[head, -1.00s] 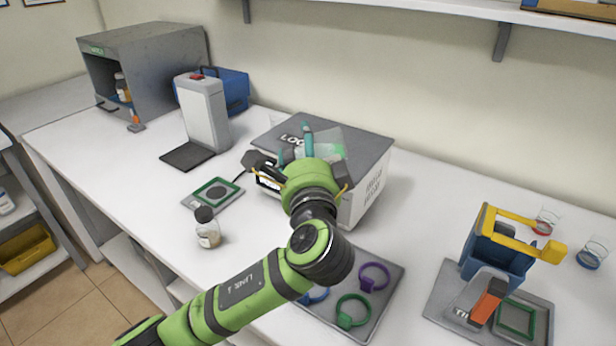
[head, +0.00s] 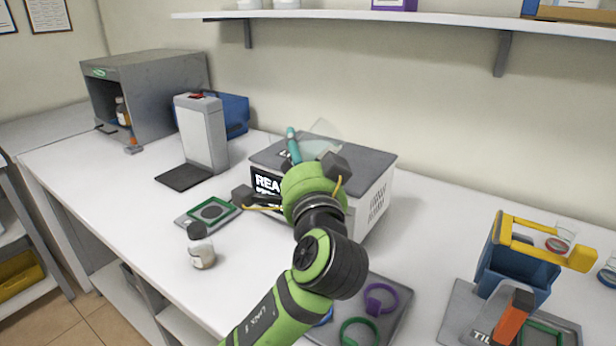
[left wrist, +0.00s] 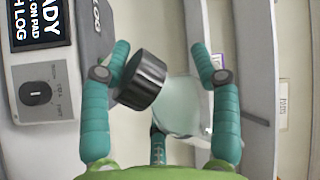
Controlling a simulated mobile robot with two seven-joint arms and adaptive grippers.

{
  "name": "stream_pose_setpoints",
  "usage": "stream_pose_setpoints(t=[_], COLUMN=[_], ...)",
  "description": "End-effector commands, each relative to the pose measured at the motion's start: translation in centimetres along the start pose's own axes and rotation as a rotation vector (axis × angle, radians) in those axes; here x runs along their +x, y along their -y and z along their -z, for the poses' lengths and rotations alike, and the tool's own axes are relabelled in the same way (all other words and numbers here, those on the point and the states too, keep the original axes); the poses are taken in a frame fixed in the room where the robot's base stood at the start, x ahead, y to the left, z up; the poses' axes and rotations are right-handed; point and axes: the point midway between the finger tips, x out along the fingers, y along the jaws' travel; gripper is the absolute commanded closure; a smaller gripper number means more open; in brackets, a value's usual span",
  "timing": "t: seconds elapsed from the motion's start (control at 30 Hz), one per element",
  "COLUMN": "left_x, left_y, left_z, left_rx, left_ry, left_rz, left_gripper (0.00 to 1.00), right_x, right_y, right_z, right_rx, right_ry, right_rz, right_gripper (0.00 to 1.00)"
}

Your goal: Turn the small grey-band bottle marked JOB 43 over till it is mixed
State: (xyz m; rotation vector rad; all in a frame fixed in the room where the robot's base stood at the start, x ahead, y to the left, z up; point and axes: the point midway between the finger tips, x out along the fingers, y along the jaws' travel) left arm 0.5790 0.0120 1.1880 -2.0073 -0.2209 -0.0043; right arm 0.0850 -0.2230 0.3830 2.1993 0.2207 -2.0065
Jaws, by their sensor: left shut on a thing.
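My left gripper (head: 300,142) is shut on a clear glass bottle (head: 323,129) above the white instrument box. The bottle shows as a translucent tilted shape; my wrist hides part of it. In the left wrist view the gripper (left wrist: 160,72) has its teal fingers on either side of the bottle (left wrist: 182,108), whose ribbed black cap (left wrist: 142,80) points up and left. A pale label edge shows at its right; its writing and any grey band cannot be read. Another black-capped bottle (head: 201,250) stands upright on the bench. My right gripper is out of view.
The instrument box (head: 374,198) with a READY screen stands below the gripper. A green-framed pad (head: 222,207) and a tall grey device (head: 203,132) are to its left. A tray with coloured rings (head: 398,325) and a blue-yellow rack (head: 515,262) are at right.

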Motion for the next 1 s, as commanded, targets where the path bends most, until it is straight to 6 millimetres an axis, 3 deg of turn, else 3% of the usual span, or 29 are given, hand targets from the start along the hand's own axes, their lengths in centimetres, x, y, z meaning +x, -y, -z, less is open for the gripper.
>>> stream_pose_setpoints(t=[0.2, 0.5, 0.9, 1.0], left_x=[0.1, 0.1, 0.0, 0.1], left_y=[1.0, 0.8, 0.1, 0.5], left_z=[0.4, 0.4, 0.1, 0.3], left_rx=[0.224, 0.517, 0.578, 0.616], left_ry=[-0.012, -0.026, -0.03, -0.031], left_rz=[-0.03, -0.068, -0.075, -0.081], left_gripper=[0.71, 0.71, 0.71, 0.71], right_x=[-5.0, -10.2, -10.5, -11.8], right_y=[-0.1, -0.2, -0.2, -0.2], right_z=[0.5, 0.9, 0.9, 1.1], right_rx=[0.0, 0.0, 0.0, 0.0], right_ry=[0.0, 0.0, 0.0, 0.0], right_rz=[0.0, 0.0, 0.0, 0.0], right_gripper=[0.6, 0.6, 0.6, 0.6])
